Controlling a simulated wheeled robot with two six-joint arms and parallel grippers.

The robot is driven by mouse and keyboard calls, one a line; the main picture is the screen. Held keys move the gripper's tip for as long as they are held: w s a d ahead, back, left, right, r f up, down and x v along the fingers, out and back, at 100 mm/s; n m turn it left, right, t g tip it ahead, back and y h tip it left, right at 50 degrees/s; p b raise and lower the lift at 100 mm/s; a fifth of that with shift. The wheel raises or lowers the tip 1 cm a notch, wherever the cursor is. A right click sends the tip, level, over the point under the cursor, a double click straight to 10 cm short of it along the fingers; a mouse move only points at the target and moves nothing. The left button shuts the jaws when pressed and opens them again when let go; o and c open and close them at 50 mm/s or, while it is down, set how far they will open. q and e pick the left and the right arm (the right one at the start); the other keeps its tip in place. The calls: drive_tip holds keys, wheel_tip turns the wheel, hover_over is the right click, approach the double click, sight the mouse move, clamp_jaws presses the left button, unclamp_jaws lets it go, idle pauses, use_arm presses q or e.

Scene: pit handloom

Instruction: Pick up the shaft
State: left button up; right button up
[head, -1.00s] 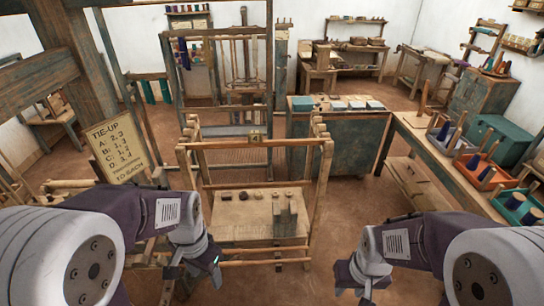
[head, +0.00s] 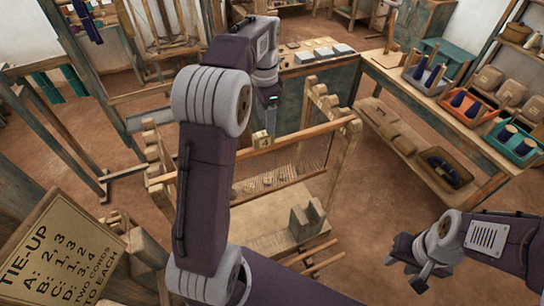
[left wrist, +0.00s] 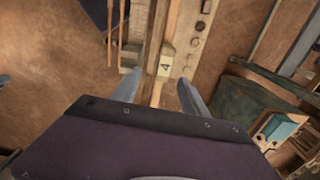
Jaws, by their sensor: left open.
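The shaft (head: 303,138) is a wooden bar lying across the top of a small wooden stand, with thin strands hanging below it. In the left wrist view the open fingers (left wrist: 158,92) lie either side of the line of the bar (left wrist: 156,30), apparently holding nothing. My right gripper (head: 424,274) hangs empty at lower right, away from the stand.
The stand's posts (head: 342,165) rise at the bar's right end. A grey block (head: 307,222) stands on its lower board. A tie-up sign (head: 62,245) is at lower left. A bench (head: 410,100) with coloured trays is on the right. Floor between stand and bench is clear.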

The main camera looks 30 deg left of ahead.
sight(264, 142)
use_arm(q)
drive_tip(key=shift+s+a+f, duration=0.15)
drive_tip(key=shift+a+f, duration=0.35)
drive_tip(key=shift+f, duration=0.3)
drive_tip(key=shift+a+f, duration=0.15)
wheel_tip(264, 142, down, 3)
drive_tip(key=shift+s+f+p, duration=0.1)
drive_tip(key=shift+f+p, duration=0.05)
drive_tip(key=shift+p, duration=0.2)
drive_tip(key=shift+f, duration=0.3)
drive_tip(key=f, duration=0.1)
drive_tip(key=f+p, duration=0.2)
drive_tip(key=f, duration=0.1)
drive_tip(key=shift+w, duration=0.3)
drive_tip(key=shift+f, duration=0.5)
clamp_jaws()
